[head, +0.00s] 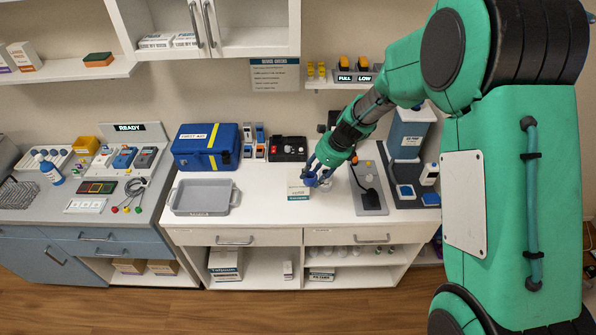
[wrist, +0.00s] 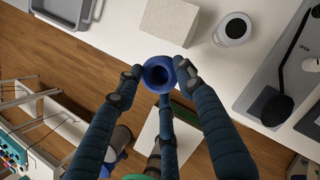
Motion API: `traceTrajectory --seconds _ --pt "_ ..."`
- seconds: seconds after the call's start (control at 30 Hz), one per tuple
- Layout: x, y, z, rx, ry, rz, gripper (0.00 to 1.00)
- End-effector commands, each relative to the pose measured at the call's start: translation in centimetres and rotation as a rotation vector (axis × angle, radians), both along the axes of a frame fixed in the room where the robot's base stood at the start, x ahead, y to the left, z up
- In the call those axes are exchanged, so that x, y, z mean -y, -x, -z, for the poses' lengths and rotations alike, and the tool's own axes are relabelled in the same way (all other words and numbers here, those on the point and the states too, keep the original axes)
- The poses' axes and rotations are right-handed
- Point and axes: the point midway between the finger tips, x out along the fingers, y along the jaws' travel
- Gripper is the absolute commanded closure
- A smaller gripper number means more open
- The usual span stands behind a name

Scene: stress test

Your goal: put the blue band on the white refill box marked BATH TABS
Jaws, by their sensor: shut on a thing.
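The blue band (wrist: 158,75) is a small blue ring with a dark hole, held between the fingertips of my gripper (wrist: 161,78). In the head view my gripper (head: 318,173) is shut on the blue band (head: 310,180) above the front of the white counter.
A grey tray (head: 204,209) and a blue case (head: 206,140) lie to the left. A round white container (wrist: 233,29) stands right of the box in the wrist view. A grey pad with a black lamp-like device (head: 369,190) is to the right.

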Motion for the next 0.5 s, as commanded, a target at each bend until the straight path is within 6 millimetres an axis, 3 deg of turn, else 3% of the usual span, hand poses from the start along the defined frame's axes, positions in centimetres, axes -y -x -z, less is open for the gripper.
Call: traceTrajectory --seconds 0.23,0.5 --pt "-0.4 4.8 -0.9 -0.002 0.006 -0.022 0.88" --pt "-0.5 7.4 -0.9 -0.001 0.010 -0.036 0.88"
